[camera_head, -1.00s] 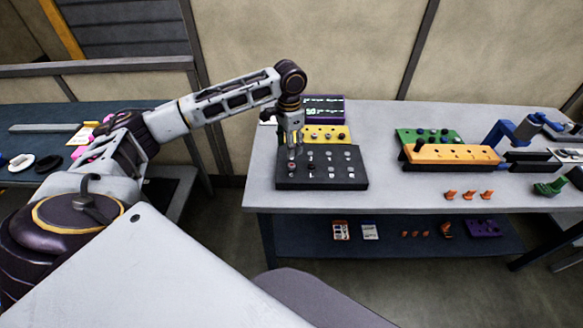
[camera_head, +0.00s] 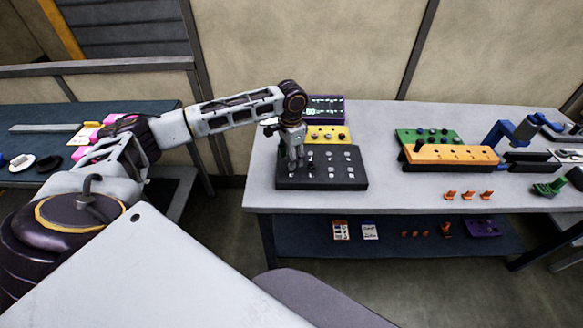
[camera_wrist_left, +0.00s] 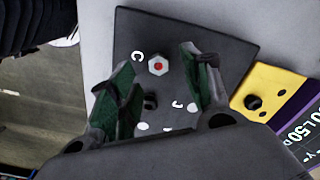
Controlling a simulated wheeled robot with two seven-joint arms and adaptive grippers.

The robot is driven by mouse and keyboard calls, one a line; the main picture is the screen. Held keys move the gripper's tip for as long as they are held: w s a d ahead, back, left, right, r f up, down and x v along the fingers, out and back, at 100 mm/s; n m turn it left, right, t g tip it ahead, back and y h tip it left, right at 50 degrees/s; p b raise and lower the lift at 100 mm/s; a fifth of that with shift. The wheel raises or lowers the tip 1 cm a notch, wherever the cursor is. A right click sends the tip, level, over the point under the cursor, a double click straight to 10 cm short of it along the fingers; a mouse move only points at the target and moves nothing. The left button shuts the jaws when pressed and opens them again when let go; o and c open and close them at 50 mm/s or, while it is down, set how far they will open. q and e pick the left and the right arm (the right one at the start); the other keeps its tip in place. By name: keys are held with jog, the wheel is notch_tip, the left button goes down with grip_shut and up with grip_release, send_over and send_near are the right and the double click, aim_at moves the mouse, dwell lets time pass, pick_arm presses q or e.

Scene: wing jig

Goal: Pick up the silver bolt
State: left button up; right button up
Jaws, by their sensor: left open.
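The silver bolt (camera_wrist_left: 158,65) is a hexagonal head with a red centre, set in the black block (camera_wrist_left: 190,25) near the letter C. In the wrist view it appears between the tips of my open left gripper (camera_wrist_left: 158,58), with no visible contact. A dark bolt (camera_wrist_left: 150,102) shows nearer the palm, between the fingers. In the head view my left gripper (camera_head: 295,163) points down over the left part of the black block (camera_head: 345,183) and hides the silver bolt. I cannot tell the exact height of the tips. My right gripper is not in view.
A yellow block (camera_head: 327,134) and a purple panel (camera_head: 335,103) stand behind the black block. Green (camera_head: 440,136) and orange (camera_head: 440,156) blocks lie to the right, with small orange parts (camera_head: 468,195) in front. The table between is clear.

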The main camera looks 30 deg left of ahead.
pick_arm(q)
jog(key=shift+d+f, duration=0.1)
jog(key=shift+f, duration=1.5)
jog(key=shift+c, duration=0.2)
grip_shut()
jog(key=shift+r, duration=0.1)
notch_tip(320, 180, up, 10)
